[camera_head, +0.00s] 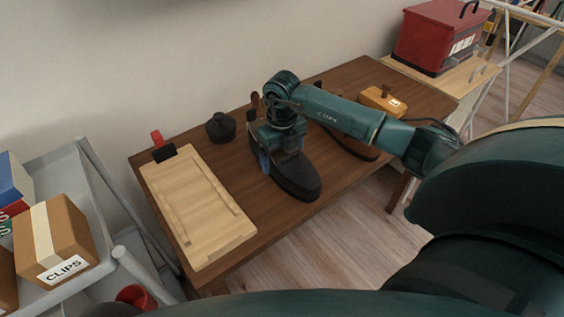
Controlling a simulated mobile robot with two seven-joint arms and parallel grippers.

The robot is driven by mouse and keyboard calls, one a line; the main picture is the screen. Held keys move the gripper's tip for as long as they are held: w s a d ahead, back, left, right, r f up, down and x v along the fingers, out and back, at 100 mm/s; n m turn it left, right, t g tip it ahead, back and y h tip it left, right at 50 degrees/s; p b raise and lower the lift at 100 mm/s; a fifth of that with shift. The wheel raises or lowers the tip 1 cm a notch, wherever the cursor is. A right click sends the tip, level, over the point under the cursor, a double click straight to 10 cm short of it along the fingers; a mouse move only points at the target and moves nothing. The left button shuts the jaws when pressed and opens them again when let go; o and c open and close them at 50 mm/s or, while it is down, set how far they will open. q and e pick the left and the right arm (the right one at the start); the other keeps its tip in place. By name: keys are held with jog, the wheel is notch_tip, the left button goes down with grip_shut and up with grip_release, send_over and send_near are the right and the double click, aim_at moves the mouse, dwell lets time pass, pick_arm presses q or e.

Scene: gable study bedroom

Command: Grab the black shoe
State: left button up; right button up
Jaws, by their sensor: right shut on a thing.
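The black shoe (297,181) is on the brown wooden table, near its front edge, with its toe toward the camera. My right gripper (272,160) is above the shoe's rear part and shut on it. The gripper and wrist hide much of the rear of the shoe. I cannot tell whether the shoe is touching the table or slightly lifted. My left gripper is not in view.
A pale wooden board (227,232) lies on the left of the table (244,182). Behind it stand a black round object (221,128) and a red-and-black item (160,146). A yellow block (383,101) sits right. A red box (437,38) and a clips carton (62,232) flank the table.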

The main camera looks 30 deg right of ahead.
jog(key=c, duration=0.6)
jog(key=shift+r, duration=0.1)
jog(key=shift+c, duration=0.2)
